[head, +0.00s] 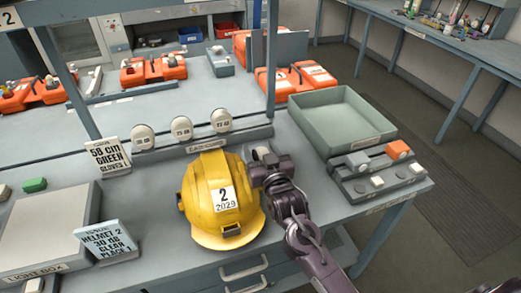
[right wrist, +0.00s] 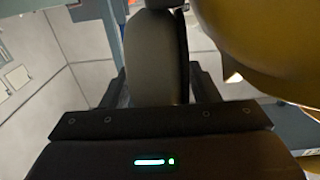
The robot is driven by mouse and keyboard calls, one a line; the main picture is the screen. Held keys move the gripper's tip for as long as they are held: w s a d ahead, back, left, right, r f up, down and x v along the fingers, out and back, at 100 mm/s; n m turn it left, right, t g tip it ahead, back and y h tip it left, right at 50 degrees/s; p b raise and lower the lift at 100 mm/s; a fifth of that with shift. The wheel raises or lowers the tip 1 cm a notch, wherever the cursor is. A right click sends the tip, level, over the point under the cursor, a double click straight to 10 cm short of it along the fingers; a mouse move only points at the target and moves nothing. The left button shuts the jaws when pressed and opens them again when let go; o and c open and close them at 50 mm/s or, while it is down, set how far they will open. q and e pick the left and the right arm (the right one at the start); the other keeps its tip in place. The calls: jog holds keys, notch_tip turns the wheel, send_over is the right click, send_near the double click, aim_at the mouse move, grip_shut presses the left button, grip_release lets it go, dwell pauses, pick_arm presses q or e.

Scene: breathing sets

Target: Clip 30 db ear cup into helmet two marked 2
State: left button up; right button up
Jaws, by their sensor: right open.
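The yellow helmet (head: 205,187), labelled 2 and 2029, stands on the bench in the middle of the head view. My right gripper (head: 266,165) is close against the helmet's right side, open. A grey ear cup (right wrist: 155,60) stands between its two fingers in the right wrist view, with the yellow helmet shell (right wrist: 265,45) beside it. A pale piece of that cup (head: 258,153) shows at the helmet's side in the head view. Whether the cup is seated in the helmet is hidden. Three pale ear cups stand on the labelled rack (head: 205,147). My left gripper is out of view.
A green-grey tray (head: 345,125) and a grey fixture with an orange block (head: 398,148) stand to the right. A sign (head: 108,241) reading helmet 2, 30 dB stands at the left before the light box (head: 35,230). Orange cases lie behind. A frame post rises behind the rack.

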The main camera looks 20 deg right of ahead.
jog(key=s+b, duration=0.1)
jog(key=s, duration=0.6)
jog(key=shift+s+b, duration=0.35)
jog(key=shift+b, duration=0.05)
jog(key=shift+f, duration=0.1)
